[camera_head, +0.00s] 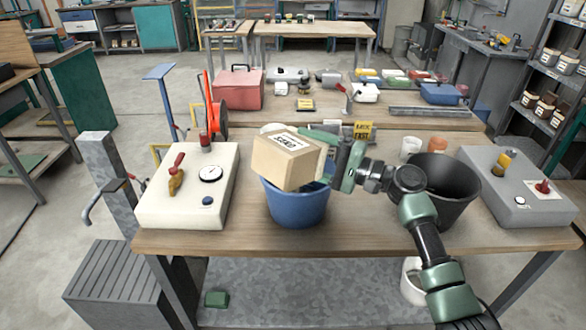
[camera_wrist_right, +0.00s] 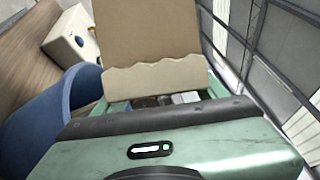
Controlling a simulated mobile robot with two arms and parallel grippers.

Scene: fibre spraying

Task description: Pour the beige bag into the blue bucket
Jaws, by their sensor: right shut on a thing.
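The beige bag (camera_head: 286,160) is a boxy sack with a white label, held over the blue bucket (camera_head: 296,206) and tilted. My right gripper (camera_head: 335,160) is shut on its right side. In the right wrist view the bag (camera_wrist_right: 148,35) fills the upper middle, with a wavy pale edge low on it. The bucket's blue wall (camera_wrist_right: 45,125) shows at the left there. The bag hides most of the bucket's opening, so I cannot tell whether anything is falling out or lies inside. My left gripper is not in view.
A dark bucket (camera_head: 440,190) stands right of the blue one, near my right arm. A white control box (camera_head: 188,190) stands at left and a grey box (camera_head: 525,188) at right. Small cups (camera_head: 410,147) and a yellow sign (camera_head: 363,131) stand behind.

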